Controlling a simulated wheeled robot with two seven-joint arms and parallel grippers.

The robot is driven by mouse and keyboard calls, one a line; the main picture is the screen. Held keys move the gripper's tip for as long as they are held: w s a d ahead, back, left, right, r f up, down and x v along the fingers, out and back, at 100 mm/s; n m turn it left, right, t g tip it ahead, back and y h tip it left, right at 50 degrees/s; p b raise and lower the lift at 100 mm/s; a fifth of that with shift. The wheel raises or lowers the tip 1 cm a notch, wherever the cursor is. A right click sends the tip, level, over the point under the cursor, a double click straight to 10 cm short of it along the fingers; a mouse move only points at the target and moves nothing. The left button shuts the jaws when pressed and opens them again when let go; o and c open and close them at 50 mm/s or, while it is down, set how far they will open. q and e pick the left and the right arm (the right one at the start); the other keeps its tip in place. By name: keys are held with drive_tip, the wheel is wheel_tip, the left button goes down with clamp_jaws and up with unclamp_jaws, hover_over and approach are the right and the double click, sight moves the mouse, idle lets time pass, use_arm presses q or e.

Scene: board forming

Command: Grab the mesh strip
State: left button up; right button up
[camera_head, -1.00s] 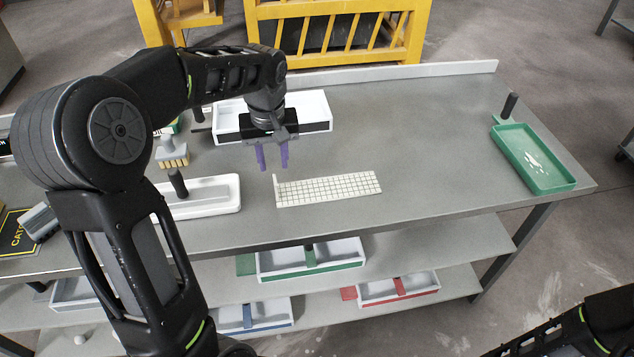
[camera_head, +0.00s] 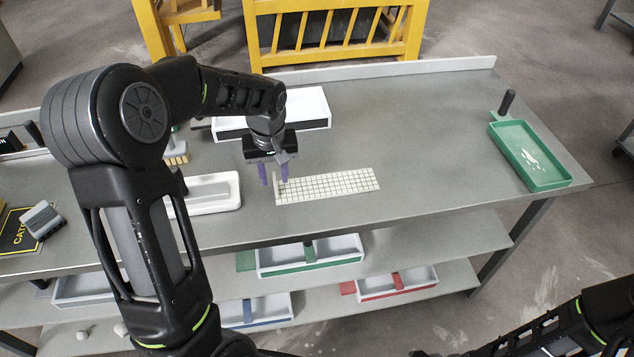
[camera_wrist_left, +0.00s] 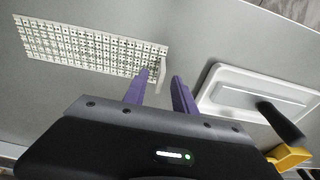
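The mesh strip (camera_head: 330,186) is a pale, gridded strip lying flat on the grey table, with a small upright tab at its left end. It also shows in the left wrist view (camera_wrist_left: 85,48), with the tab (camera_wrist_left: 161,75) near my fingers. My left gripper (camera_head: 273,176) is open, its two purple fingers pointing down at the strip's left end. In the left wrist view the tab appears between or just beyond the fingertips (camera_wrist_left: 163,88); I cannot tell whether they touch it. My right gripper is not in view; only part of my right arm shows at bottom right.
A white tray with a dark-handled tool (camera_wrist_left: 278,120) lies close to the left gripper. A white bin (camera_head: 312,104) stands behind it. A green tray (camera_head: 545,180) sits at the table's right end. The table between strip and green tray is clear.

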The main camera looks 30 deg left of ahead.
use_arm(q)
wheel_tip(320, 180, down, 2)
drive_tip(key=shift+w+a, duration=0.1)
drive_tip(key=shift+c, duration=0.5)
clamp_jaws()
idle(0.5)
